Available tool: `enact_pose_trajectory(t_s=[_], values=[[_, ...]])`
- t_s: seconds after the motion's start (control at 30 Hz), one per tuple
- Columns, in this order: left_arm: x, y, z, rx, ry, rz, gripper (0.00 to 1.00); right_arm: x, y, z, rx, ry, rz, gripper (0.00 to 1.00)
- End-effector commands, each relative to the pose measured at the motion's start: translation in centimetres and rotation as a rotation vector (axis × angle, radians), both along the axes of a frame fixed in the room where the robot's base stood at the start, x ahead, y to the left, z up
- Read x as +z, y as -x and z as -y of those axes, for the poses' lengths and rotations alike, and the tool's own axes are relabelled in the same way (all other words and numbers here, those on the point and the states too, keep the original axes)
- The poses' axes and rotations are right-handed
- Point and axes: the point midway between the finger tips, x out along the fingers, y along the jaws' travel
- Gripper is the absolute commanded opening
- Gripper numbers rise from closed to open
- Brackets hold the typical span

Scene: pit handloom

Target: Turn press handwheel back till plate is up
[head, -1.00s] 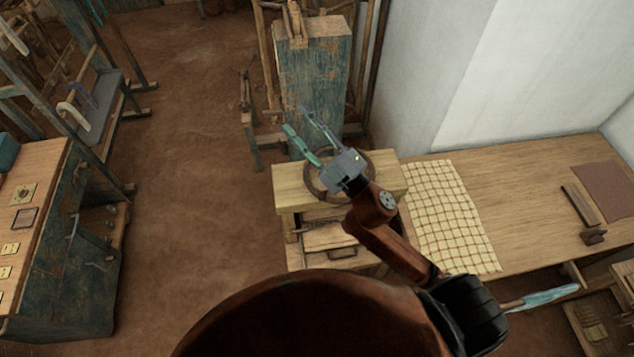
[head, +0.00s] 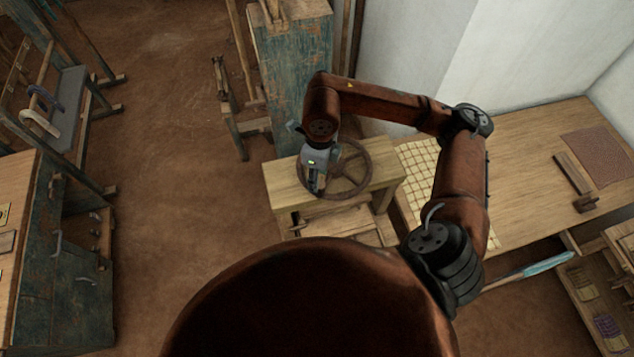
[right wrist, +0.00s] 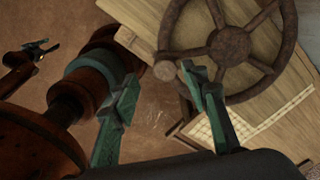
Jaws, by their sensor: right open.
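The press handwheel (head: 366,166), a dark brown spoked ring, lies flat above the pale wooden top of the press (head: 285,182). In the right wrist view the wheel (right wrist: 228,45) shows its hub, spokes and a round knob (right wrist: 165,71) on its rim. My right gripper (head: 315,186) points down at the wheel's left side. Its two green fingers (right wrist: 160,78) are open, with the knob between their tips in the picture; I cannot tell contact. The press plate is mostly hidden under the top, its height unclear. An arm end at the right wrist view's left edge may be my left gripper (right wrist: 40,50).
A table with a checked cloth (head: 418,165) stands right of the press against the white wall. A worn cabinet (head: 75,260) stands at left. The brown floor between is clear.

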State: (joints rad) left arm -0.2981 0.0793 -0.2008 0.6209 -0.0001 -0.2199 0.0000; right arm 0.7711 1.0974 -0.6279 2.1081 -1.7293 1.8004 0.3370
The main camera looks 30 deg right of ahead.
Motion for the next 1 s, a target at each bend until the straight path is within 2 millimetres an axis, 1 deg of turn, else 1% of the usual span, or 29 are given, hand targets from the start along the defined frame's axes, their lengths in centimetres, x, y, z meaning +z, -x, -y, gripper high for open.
enact_pose_trajectory(t_s=[0.03, 0.17, 0.4, 0.5, 0.6, 0.73, 0.93, 1.0], values=[[0.1, 0.1, 0.0, 0.0, 0.0, -0.001, 0.42, -0.1, -0.1, 0.5, -0.004, 0.018, 0.0, 0.41], [0.5, 0.3, 0.0, 0.001, 0.0, -0.004, 0.42, -1.3, -0.1, 0.7, -0.006, 0.03, -0.003, 0.41], [1.6, 0.6, -0.1, 0.002, -0.001, -0.007, 0.42, -5.1, 0.1, 0.7, -0.006, 0.026, -0.005, 0.41], [1.9, 0.5, -0.1, 0.002, -0.001, -0.007, 0.42, -6.3, 0.0, 0.6, -0.007, 0.023, -0.003, 0.41], [2.0, 0.5, -0.1, 0.002, -0.001, -0.007, 0.42, -7.2, 0.0, 0.7, -0.006, 0.024, -0.001, 0.41], [2.1, 0.5, -0.1, 0.002, -0.001, -0.006, 0.42, -7.7, 0.0, 0.7, -0.006, 0.024, 0.0, 0.41], [2.1, 0.4, -0.1, 0.002, 0.0, -0.004, 0.42, -7.7, 0.0, 0.7, -0.007, 0.024, 0.0, 0.41], [2.1, 0.3, -0.1, 0.002, -0.001, -0.003, 0.42, -7.7, 0.0, 0.7, -0.007, 0.024, 0.0, 0.37]])
